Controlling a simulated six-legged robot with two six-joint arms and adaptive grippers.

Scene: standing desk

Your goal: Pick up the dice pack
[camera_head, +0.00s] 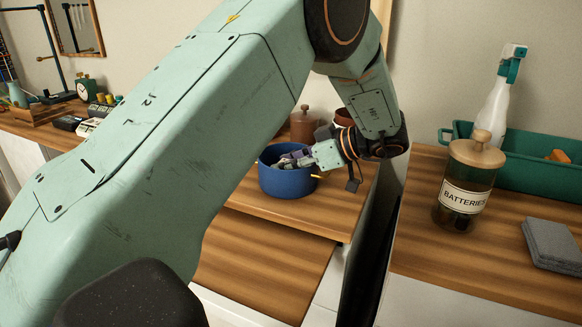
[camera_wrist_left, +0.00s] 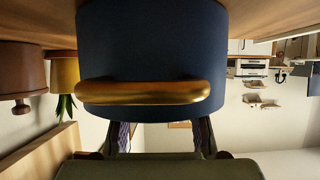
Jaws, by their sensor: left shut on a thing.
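My left gripper (camera_head: 292,158) reaches from the right over the rim of a blue pot (camera_head: 287,181), with its fingers inside the pot. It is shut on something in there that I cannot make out. I cannot pick out the dice pack for certain in either view. In the left wrist view, the blue pot (camera_wrist_left: 155,40) and its gold handle (camera_wrist_left: 145,92) fill the middle, upside down. The two fingers (camera_wrist_left: 160,137) stand apart there and their tips are hidden behind the pot's wall. My right gripper is not in view.
A brown lidded jar (camera_head: 303,126) stands just behind the pot. On the right desk are a BATTERIES jar (camera_head: 464,188), a green bin (camera_head: 535,168), a spray bottle (camera_head: 494,108) and grey pads (camera_head: 550,243). A dark gap separates the desks. The wood before the pot is clear.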

